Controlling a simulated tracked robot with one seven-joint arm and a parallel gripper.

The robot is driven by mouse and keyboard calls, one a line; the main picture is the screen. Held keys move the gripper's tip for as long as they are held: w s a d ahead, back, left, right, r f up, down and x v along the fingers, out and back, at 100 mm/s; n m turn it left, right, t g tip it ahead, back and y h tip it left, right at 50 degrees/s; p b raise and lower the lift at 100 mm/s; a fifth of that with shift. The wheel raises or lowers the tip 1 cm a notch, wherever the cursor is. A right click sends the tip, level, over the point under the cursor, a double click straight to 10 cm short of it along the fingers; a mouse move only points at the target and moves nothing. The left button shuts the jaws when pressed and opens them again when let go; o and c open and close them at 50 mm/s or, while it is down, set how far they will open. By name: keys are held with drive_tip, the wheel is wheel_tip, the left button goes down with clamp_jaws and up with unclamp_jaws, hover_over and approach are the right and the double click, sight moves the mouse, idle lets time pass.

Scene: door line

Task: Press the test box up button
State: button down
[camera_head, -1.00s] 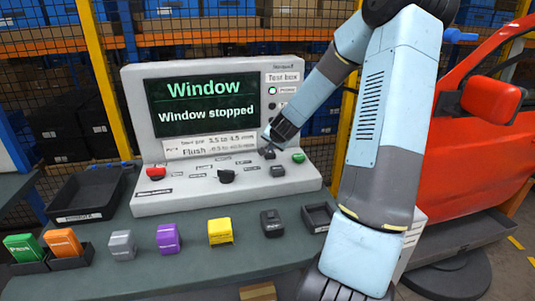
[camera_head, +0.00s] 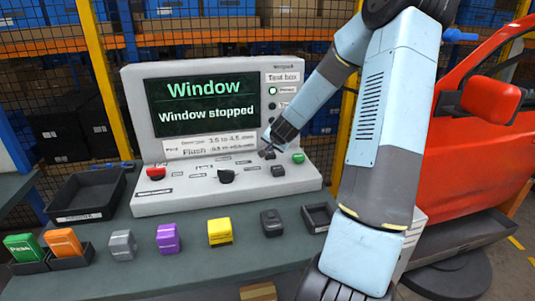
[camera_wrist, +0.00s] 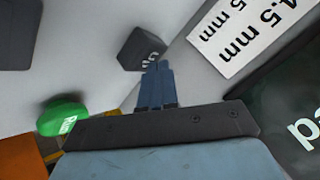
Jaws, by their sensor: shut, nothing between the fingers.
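The test box (camera_head: 150,205) is a light grey console on the bench. Its screen (camera_head: 202,103) reads "Window" and "Window stopped". A dark up button (camera_wrist: 142,48) shows in the wrist view, its label partly legible, just beyond my fingertips. My gripper (camera_wrist: 160,66) is shut and empty, with its fingertips at the near edge of that button; I cannot tell whether they touch it. In the head view my gripper (camera_head: 268,150) is over the right side of the sloped panel and largely hides the button.
A green button (camera_head: 298,158) is close to the right of my gripper. A black knob (camera_head: 227,177), another dark button (camera_head: 278,171) and a red button (camera_head: 156,173) are also on the panel. Coloured blocks and trays line the bench front. A red car door (camera_head: 470,140) stands at the right.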

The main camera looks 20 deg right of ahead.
drive_tip(key=shift+f, duration=0.25)
drive_tip(key=shift+r, duration=0.15)
idle(0.4)
drive_tip(key=shift+r, duration=3.3)
wheel_tip(320, 180, up, 8)
drive_tip(key=r, duration=0.1)
hover_over(271, 153)
drive_tip(key=shift+a+f, duration=0.1)
drive_tip(key=shift+f, duration=0.15)
drive_tip(key=shift+s, duration=0.1)
